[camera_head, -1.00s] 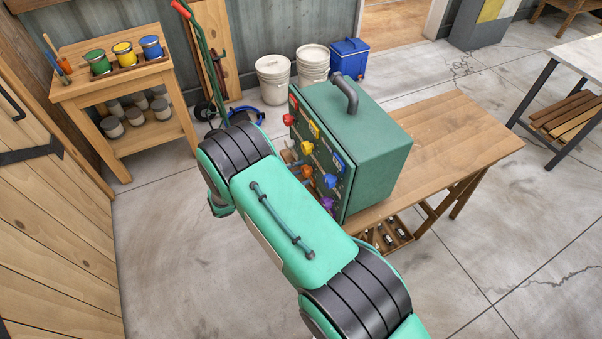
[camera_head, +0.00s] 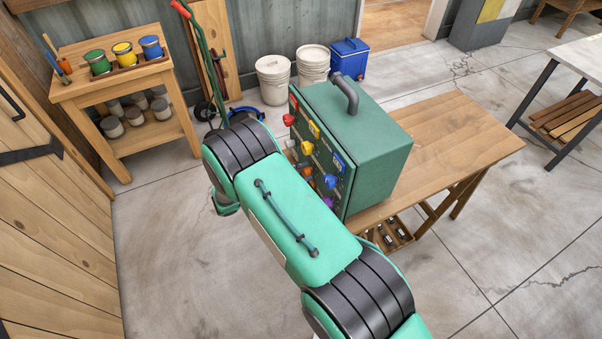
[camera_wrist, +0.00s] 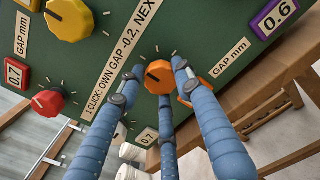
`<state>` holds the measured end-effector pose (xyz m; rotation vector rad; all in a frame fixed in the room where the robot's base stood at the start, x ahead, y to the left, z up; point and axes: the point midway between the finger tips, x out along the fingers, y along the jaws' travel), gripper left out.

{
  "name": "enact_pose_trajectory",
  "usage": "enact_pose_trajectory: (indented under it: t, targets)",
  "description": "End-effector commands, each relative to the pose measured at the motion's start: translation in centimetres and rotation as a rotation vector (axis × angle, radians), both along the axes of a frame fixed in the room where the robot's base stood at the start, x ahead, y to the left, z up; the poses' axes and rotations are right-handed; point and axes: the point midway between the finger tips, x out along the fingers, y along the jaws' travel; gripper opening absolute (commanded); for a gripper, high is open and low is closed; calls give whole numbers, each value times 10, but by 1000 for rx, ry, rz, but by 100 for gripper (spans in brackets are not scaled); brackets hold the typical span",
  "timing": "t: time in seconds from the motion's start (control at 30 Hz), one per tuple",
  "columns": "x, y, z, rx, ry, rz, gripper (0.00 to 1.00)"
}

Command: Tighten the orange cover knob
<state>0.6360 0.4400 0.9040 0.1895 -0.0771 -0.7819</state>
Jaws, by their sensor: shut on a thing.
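The orange cover knob (camera_wrist: 158,77) is on the green panel in the wrist view, with a light pointer mark on its face. My gripper (camera_wrist: 157,84) has its blue fingers closed around the knob's rim, two on the sides and one below. Part of an orange piece beside the knob is hidden behind the right finger. In the head view, the green box (camera_head: 372,158) stands on the wooden bench (camera_head: 465,135), and my arm hides much of its lower front and my gripper.
A yellow knob (camera_wrist: 70,18) and a red knob (camera_wrist: 47,102) sit left of the orange one. A purple-framed window (camera_wrist: 275,18) reads 0.6; a red-framed window (camera_wrist: 15,73) reads 0.7. A paint table (camera_head: 110,75) stands at the left wall.

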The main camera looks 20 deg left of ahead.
Motion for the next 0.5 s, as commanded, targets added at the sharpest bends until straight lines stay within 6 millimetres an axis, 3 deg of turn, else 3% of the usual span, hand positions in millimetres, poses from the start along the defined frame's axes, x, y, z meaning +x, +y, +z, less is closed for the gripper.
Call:
enact_pose_trajectory:
  t: [0.5]
  targets:
    - [-1, -1, 2, 39, -43, -4, 8]
